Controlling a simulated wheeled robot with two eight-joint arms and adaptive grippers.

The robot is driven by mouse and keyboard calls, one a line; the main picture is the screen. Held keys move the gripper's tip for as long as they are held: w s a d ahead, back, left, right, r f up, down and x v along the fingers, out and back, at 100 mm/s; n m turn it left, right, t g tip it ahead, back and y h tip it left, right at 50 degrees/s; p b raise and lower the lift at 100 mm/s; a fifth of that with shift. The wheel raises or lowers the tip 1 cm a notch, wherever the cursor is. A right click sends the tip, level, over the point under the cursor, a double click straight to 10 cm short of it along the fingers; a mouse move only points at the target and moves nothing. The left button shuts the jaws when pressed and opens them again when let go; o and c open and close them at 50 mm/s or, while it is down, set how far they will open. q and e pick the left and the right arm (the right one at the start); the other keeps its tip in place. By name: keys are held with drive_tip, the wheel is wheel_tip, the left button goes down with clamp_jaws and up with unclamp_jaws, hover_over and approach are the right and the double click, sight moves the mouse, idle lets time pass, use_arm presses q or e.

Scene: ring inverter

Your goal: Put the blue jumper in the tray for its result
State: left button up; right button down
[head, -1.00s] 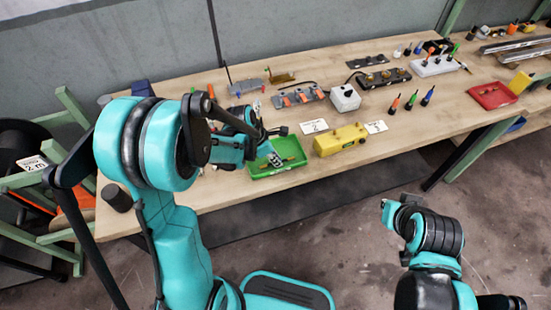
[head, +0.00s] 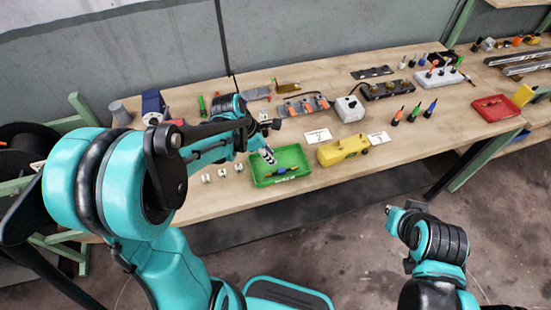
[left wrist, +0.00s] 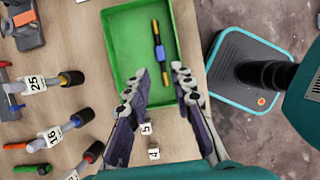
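The blue jumper (left wrist: 160,53), a dark rod with a blue middle and orange ends, lies in the green tray (left wrist: 112,52). It also shows in the tray (head: 303,158) in the head view, as a small dark bar (head: 282,171). My left gripper (left wrist: 160,73) is open above the tray's near part, its fingers apart and empty. In the head view the left gripper (head: 267,156) hangs at the tray's left side. The front of my right arm shows at lower right; its finger state cannot be made out.
A yellow box (head: 343,149) stands right of the green tray, with white number cards (head: 317,135) behind. A red tray (head: 497,107) lies far right. Several tagged handles (left wrist: 60,130) lie left of the tray in the wrist view. Small white blocks (head: 223,172) stand beside it.

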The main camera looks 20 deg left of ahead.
use_arm(q)
drive_tip(key=s+r+m+t+y, duration=0.2)
drive_tip(key=s+r+m, duration=0.2)
drive_tip(key=m, duration=0.8)
drive_tip(key=s+r+m+t+y, duration=0.1)
drive_tip(key=s+r+m+t, duration=0.1)
drive_tip(key=s+r+m, duration=0.3)
drive_tip(key=s+m, duration=0.4)
drive_tip(key=m, duration=0.3)
drive_tip(key=shift+s+r+m+t+y, duration=0.25)
drive_tip(key=shift+m+t+y, duration=0.05)
drive_tip(key=shift+m+y, duration=0.1)
wheel_tip(320, 180, down, 5)
drive_tip(key=b, duration=0.4)
drive_tip(key=shift+r, duration=0.15)
